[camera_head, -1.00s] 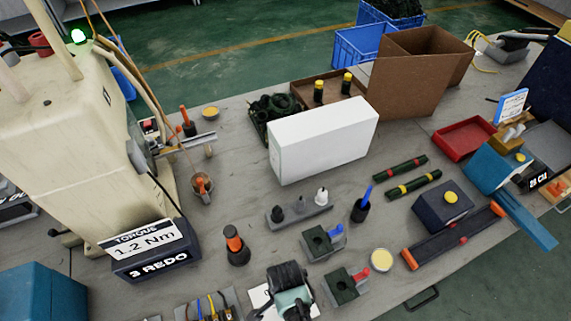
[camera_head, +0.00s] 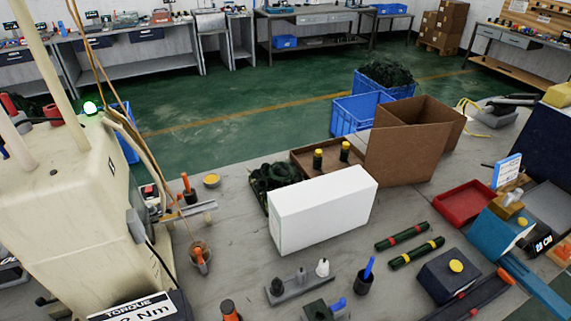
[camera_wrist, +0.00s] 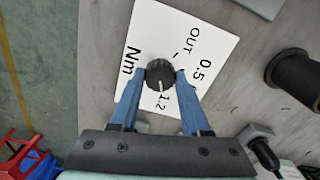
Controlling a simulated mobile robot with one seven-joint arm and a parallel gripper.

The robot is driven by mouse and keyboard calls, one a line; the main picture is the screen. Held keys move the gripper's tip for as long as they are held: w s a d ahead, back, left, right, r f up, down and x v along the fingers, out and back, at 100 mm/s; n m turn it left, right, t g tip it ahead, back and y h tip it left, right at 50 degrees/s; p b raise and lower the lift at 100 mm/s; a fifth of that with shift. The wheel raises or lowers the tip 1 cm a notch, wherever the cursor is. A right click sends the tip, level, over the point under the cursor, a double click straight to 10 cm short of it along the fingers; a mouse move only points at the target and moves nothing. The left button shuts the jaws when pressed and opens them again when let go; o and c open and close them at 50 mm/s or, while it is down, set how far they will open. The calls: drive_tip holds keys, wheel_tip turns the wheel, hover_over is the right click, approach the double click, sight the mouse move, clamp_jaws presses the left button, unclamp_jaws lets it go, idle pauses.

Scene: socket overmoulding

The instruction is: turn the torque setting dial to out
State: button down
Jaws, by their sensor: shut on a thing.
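The torque setting dial (camera_wrist: 160,69) is a small black ribbed knob on a white card (camera_wrist: 217,50) in the wrist view. The card reads OUT, 0.5, 1.2 and Nm. The knob's white pointer line faces the 1.2 mark. My gripper (camera_wrist: 161,75) has its two blue fingers shut on the knob's sides.
In the wrist view a dark spool-like part (camera_wrist: 294,78) stands right of the card. In the head view a white box (camera_head: 322,210), an open cardboard box (camera_head: 405,145) and a cream machine (camera_head: 65,190) stand on the grey bench.

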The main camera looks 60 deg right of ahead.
drive_tip(key=n+p, duration=0.2)
drive_tip(key=n, duration=0.4)
drive_tip(key=n+p, duration=0.1)
drive_tip(key=n, duration=0.6)
drive_tip(key=shift+n, duration=0.3)
drive_tip(key=n+p, duration=0.1)
drive_tip(key=n, duration=1.1)
drive_tip(key=shift+n, duration=0.3)
drive_tip(key=shift+c, duration=1.9)
unclamp_jaws()
drive_tip(key=shift+r, duration=0.15)
wheel_tip(320, 180, up, 13)
